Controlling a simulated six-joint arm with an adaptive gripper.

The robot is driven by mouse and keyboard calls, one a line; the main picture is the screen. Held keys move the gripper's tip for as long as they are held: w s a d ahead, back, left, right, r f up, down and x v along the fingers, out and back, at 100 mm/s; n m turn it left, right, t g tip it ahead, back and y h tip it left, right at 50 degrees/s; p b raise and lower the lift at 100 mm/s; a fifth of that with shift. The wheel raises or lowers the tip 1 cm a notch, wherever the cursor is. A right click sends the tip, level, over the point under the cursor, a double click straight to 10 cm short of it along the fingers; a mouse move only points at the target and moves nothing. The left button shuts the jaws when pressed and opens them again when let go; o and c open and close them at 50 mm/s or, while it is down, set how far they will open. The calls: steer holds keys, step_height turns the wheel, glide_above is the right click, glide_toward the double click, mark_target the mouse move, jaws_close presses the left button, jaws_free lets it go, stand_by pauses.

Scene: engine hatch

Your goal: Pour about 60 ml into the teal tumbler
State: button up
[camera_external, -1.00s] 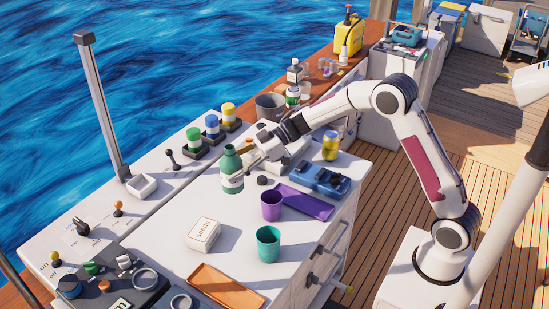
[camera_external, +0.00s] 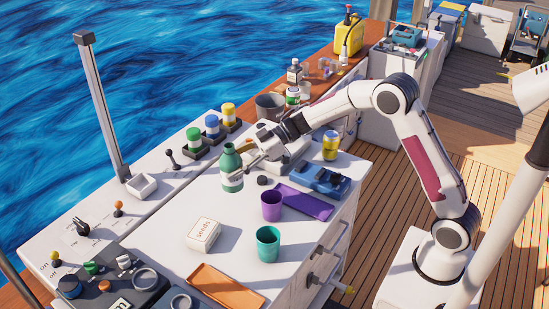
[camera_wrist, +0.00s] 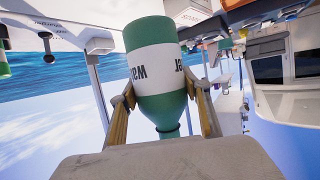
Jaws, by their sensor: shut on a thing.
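My gripper (camera_external: 247,172) is shut on a green bottle (camera_external: 230,163) with a white label. The bottle is upright at the back of the white counter, and I cannot tell whether its base touches the counter. The wrist view shows the bottle (camera_wrist: 158,105) between both fingers, upside down in that picture, with part of a word on its label. The teal tumbler (camera_external: 268,244) stands upright near the counter's front edge, to the right of and nearer than the bottle. What is inside either one is not visible.
A purple tumbler (camera_external: 271,206) stands between bottle and teal tumbler, beside a purple tray (camera_external: 304,203). A white seeds box (camera_external: 203,235) lies left of the teal tumbler. An orange tray (camera_external: 226,288) lies in front. A small black cap (camera_external: 262,180) lies near the bottle.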

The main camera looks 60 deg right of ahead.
steer(key=shift+w+d+r+m+t+h, duration=0.8)
steer(key=shift+w+d+m+t, duration=0.1)
steer(key=shift+w+m+t, duration=0.15)
steer(key=s+d+f+m+t+h, duration=0.2)
steer(key=s+d+m+t+h, duration=0.2)
steer(key=d+m+h, duration=0.5)
steer(key=shift+s+d+f, duration=0.25)
steer(key=shift+s+d, duration=0.15)
stand_by(0.6)
steer(key=shift+h, duration=0.4)
steer(key=shift+a+r+m, duration=0.1)
steer(key=shift+m, duration=0.15)
